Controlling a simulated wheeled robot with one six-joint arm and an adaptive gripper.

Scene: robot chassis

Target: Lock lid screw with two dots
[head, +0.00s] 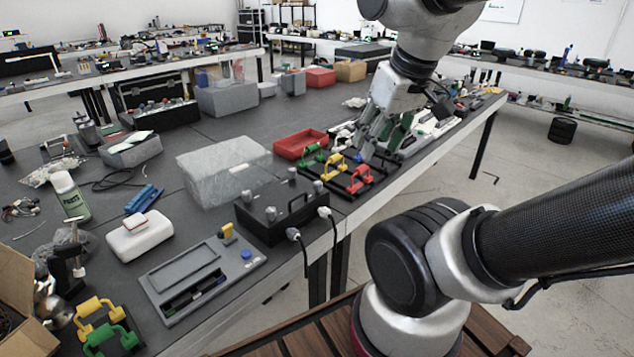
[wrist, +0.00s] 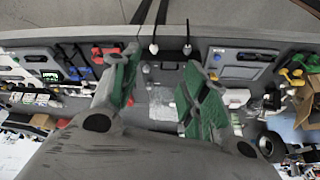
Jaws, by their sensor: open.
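A black box (head: 283,211) with a flat lid stands near the front edge of the bench in the head view. Several grey knob-like screws (head: 271,213) sit around its lid; their dot marks are too small to read. Two plugs with cables are on its front side. My gripper (head: 379,143) is open, with green finger pads, above the bench to the right of the box and apart from it. In the wrist view my open gripper (wrist: 160,58) has nothing between its fingers; the black box (wrist: 165,70) appears small beyond them and is partly hidden.
A tray with green, yellow and red handles (head: 340,172) lies right of the box, near my gripper. A red bin (head: 300,144) and a translucent grey case (head: 223,170) stand behind. A grey panel (head: 202,277) and a white case (head: 140,236) lie to the left.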

